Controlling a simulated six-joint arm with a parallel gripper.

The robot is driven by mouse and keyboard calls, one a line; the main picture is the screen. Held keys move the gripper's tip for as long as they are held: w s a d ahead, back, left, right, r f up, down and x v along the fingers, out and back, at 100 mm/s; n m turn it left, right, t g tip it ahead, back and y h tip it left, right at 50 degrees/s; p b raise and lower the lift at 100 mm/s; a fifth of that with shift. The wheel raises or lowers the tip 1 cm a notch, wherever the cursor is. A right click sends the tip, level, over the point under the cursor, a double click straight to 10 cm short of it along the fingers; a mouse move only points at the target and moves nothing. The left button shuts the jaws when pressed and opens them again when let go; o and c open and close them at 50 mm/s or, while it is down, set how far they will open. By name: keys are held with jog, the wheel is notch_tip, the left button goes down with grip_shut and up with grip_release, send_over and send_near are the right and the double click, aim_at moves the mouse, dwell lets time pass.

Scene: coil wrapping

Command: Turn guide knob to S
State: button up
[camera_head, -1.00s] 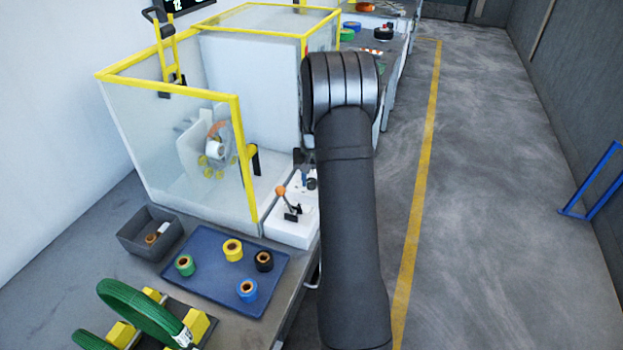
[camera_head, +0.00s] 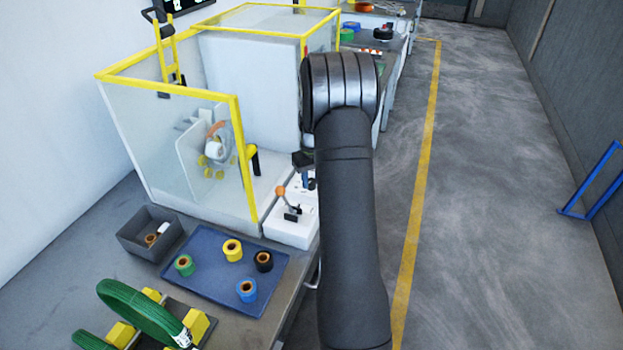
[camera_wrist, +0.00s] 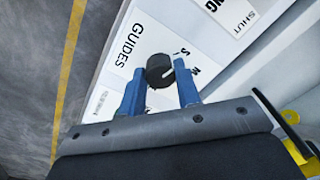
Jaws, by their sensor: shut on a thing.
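The black guide knob (camera_wrist: 158,69) stands on a white panel (camera_wrist: 119,61) printed GUIDES in the wrist view. A pale pointer line shows on its right side. The letters S and M are printed to the right of the knob; any further mark is hidden by my right finger. I cannot tell exactly which letter the line meets. My gripper (camera_wrist: 160,72) has its blue fingers on either side of the knob and is shut on it. In the head view my arm largely hides the knob.
A lever with an orange knob (camera_head: 281,191) stands on the white control box (camera_head: 290,230) left of my arm. The clear yellow-framed guard (camera_head: 238,150) is further left. A blue tray (camera_head: 212,283) holds tape rolls in front.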

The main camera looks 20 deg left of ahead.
jog(key=o, duration=1)
notch_tip(320, 180, up, 18)
jog(key=shift+w+d+f, duration=0.1)
jog(key=shift+d+f, duration=0.05)
jog(key=shift+f, duration=0.1)
notch_tip(320, 180, down, 18)
jog(key=shift+r, duration=0.25)
dwell(0.5)
